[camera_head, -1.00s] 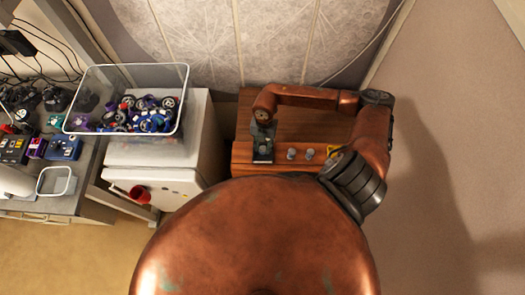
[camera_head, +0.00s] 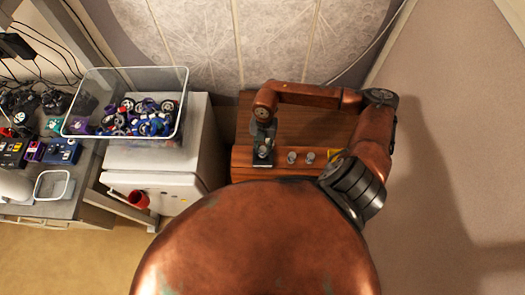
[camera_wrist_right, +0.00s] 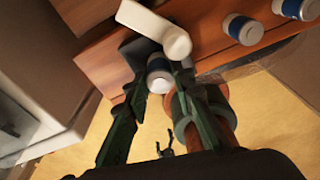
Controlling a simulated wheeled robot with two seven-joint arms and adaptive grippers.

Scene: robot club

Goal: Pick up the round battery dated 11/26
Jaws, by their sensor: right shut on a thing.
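My right gripper (camera_head: 264,153) is over the front part of the brown wooden cabinet top. In the right wrist view, its dark fingers (camera_wrist_right: 160,78) are shut on a small round battery (camera_wrist_right: 159,76), white with a blue band. Two similar batteries stand apart on the wood to its right; the nearer one (camera_head: 291,158) also shows in the right wrist view (camera_wrist_right: 243,29), as does the farther one (camera_head: 310,158). No date can be read on any of them. My left gripper is not in view.
The wooden top (camera_head: 320,125) stands against the wall. A white fridge (camera_head: 155,185) is to its left, with a clear bin (camera_head: 125,70) of coloured parts on top. A white rounded thing (camera_wrist_right: 160,27) is close by the fingers, unidentified.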

